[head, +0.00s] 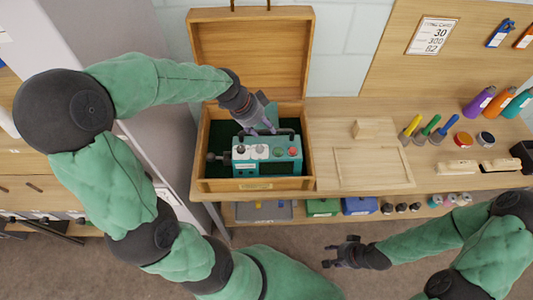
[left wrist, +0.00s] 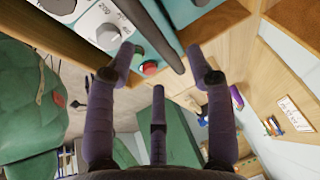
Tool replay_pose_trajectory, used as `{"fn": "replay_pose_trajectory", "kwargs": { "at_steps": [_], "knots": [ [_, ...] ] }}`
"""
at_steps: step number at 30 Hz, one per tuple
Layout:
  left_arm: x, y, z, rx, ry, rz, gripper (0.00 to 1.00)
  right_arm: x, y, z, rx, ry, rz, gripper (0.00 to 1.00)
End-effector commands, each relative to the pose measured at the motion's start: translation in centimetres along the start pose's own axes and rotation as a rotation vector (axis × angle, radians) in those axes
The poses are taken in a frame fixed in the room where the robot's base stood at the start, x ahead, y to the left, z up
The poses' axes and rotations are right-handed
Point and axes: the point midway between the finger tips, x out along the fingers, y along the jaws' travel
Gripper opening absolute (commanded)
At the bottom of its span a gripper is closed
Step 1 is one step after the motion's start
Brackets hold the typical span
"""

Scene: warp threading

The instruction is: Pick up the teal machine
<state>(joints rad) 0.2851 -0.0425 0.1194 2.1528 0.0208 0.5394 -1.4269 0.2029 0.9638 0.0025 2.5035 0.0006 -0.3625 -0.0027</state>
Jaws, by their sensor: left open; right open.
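The teal machine (head: 268,161) sits in an open wooden box (head: 255,184) on the bench. It has a pale panel with knobs, a red button and a dark handle across its top. My left gripper (head: 270,125) is open just above and behind the machine, close to the handle. In the left wrist view the open fingers of my left gripper (left wrist: 160,70) point toward the machine (left wrist: 150,30), with the dark handle and red button near them. Whether a finger touches the handle I cannot tell. My right gripper (head: 338,252) is open and empty, low in front of the bench.
The box's raised lid (head: 250,50) stands behind the machine. Bins (head: 322,207) sit on the shelf below. A grey cabinet stands left.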

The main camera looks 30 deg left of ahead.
Motion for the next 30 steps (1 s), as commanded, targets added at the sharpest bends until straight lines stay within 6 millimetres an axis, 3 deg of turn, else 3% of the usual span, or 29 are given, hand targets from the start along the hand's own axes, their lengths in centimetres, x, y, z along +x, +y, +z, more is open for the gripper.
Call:
{"fn": "replay_pose_trajectory", "kwargs": {
  "at_steps": [7,16,23,24,30],
  "knots": [
    [1.4,0.1,0.2,-0.001,0.0,0.001,0.54,0.5,0.2,0.0,0.0,0.0,0.0,0.44],
    [5.3,0.1,0.6,0.0,0.0,0.0,0.54,1.8,0.6,-0.1,0.0,0.0,0.0,0.44],
    [5.5,0.1,0.5,-0.001,0.0,-0.002,0.54,1.7,0.6,-0.1,0.0,0.0,0.0,0.44],
    [5.5,0.1,0.5,-0.001,0.0,-0.002,0.51,1.7,0.6,-0.1,0.0,0.0,0.0,0.44],
    [5.5,0.1,0.5,-0.001,0.0,-0.002,0.0,1.7,0.6,-0.1,0.0,0.0,0.0,0.44]
  ]
}}
